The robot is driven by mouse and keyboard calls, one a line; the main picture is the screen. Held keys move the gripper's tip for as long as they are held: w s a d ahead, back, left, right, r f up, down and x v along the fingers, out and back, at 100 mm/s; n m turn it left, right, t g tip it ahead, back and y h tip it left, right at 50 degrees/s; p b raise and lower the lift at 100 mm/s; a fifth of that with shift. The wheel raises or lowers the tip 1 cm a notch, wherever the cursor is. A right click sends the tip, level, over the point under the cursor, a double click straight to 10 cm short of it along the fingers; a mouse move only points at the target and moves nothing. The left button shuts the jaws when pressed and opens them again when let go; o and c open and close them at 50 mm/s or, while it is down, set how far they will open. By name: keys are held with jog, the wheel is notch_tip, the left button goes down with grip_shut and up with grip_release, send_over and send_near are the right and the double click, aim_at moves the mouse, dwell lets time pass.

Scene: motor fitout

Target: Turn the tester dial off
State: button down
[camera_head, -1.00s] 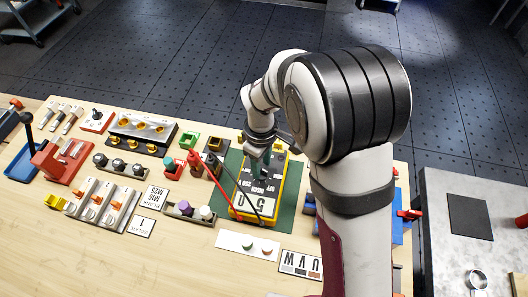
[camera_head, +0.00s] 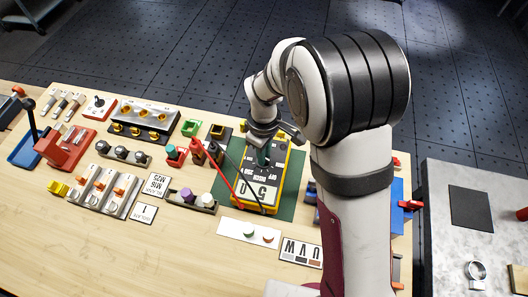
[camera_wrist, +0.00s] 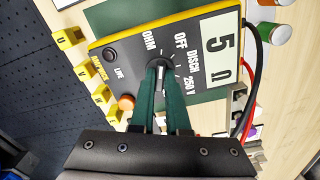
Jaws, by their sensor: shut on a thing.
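The tester (camera_head: 273,172) is a yellow-edged box with a black face on a dark green mat (camera_head: 291,201). In the wrist view the tester (camera_wrist: 114,49) shows labels OHM, OFF, DISCH and 250 V around its dial (camera_wrist: 159,66), and a display (camera_wrist: 221,55) reading 5 Ω. My gripper (camera_wrist: 161,74) has green fingers shut on the dial knob. In the head view my gripper (camera_head: 263,155) is over the tester's face. The fingers hide much of the knob, so I cannot tell which label it points to.
Red and black leads (camera_head: 222,172) run to the tester's left side. Several switch and terminal blocks (camera_head: 105,190) fill the left. The front left of the table is clear.

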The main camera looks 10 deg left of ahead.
jog(key=shift+m, duration=3.1)
jog(key=c, duration=0.9)
grip_release()
notch_tip(320, 180, up, 16)
jog(key=shift+f, duration=0.1)
